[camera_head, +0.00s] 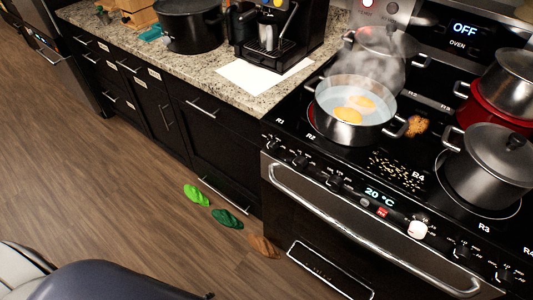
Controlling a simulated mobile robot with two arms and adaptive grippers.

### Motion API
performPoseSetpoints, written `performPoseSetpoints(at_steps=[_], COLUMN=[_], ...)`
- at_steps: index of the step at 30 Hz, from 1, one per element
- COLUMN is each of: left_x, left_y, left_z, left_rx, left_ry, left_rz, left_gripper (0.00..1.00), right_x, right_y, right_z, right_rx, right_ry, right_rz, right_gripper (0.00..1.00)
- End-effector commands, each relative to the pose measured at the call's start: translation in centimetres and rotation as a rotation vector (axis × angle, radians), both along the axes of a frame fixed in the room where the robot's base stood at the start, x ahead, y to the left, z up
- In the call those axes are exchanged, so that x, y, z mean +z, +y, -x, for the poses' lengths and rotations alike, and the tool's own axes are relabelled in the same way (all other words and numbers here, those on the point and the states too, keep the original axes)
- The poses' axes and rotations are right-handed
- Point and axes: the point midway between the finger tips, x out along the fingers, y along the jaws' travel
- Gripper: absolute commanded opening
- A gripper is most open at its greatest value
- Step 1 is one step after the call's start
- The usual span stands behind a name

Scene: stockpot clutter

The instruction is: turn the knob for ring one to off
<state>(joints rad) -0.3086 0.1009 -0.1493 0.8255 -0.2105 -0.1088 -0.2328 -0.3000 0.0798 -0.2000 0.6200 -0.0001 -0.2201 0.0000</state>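The black stove (300,110) stands at the right, with a row of dark knobs along its front edge. The R1 label is at the left end of the stove top, and a dark knob (272,144) sits on the front just below it. Its pointer is too small to read. Another dark knob (293,155) sits to its right. A steaming steel pot (355,132) with water and yellow pieces stands on a ring near the R1 and R2 labels. Neither of my grippers is in view.
A lidded grey pot (490,165) and a red pot (492,103) stand on the stove's right side. Crumbs (393,172) lie on the stove top. Green and brown slipper-like items (227,219) lie on the wooden floor before the cabinets. A coffee machine (275,40) stands on the counter.

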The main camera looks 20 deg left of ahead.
Motion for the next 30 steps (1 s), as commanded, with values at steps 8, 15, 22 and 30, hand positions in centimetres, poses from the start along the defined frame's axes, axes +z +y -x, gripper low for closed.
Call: performPoseSetpoints(at_steps=[8,15,22,30], left_x=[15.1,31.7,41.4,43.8], left_y=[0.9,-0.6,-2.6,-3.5], left_z=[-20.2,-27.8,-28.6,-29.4], left_rx=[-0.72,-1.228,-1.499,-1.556], left_ry=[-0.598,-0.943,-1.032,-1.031], left_rz=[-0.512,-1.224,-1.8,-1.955], left_gripper=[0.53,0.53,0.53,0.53], right_x=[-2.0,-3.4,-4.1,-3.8], right_y=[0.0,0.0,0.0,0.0], right_z=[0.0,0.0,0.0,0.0], right_rx=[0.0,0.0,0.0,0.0], right_ry=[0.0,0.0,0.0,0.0], right_rz=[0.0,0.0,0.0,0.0], right_gripper=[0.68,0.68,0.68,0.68])
